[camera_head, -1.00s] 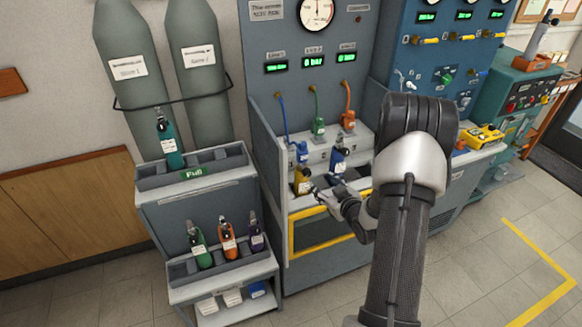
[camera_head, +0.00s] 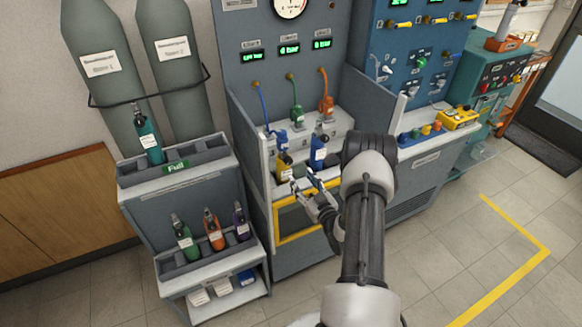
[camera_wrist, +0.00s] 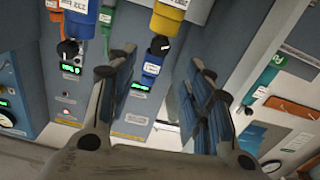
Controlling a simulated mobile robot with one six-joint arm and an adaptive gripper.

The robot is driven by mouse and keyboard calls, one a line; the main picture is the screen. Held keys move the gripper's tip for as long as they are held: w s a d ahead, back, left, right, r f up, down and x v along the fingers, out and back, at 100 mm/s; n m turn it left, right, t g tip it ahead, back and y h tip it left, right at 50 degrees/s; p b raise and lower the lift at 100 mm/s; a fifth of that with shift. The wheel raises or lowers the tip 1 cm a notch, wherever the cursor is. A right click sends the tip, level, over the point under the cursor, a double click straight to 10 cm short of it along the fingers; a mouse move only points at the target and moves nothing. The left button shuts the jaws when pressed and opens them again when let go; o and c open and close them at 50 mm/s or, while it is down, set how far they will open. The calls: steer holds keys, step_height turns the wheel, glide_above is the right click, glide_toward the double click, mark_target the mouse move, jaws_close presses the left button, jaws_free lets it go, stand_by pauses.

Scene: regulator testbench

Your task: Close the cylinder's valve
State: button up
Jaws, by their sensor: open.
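A yellow cylinder (camera_head: 283,171) and a blue cylinder (camera_head: 318,155) stand in the bench's front rack. In the wrist view, the yellow cylinder (camera_wrist: 169,18) has a black valve knob (camera_wrist: 160,45), and the blue cylinder (camera_wrist: 78,16) has another black knob (camera_wrist: 68,48). My gripper (camera_head: 303,185) is just right of the yellow cylinder. In the wrist view, my gripper (camera_wrist: 163,64) is open and empty, with the yellow cylinder's knob showing between its spread fingers. I cannot tell whether the fingers touch anything. Which cylinder is meant and how far its valve is turned cannot be told.
Blue (camera_head: 277,136), green (camera_head: 297,117) and orange (camera_head: 326,104) regulators hang on hoses behind. A bench side panel (camera_head: 372,120) rises right of the cylinders. A rack (camera_head: 175,270) with several small cylinders stands left. The floor at right is clear.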

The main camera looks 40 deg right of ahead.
mark_target(289, 163)
steer(key=b+x, duration=0.1)
steer(key=x, duration=0.8)
steer(key=shift+c, duration=0.4)
steer(key=c, duration=1)
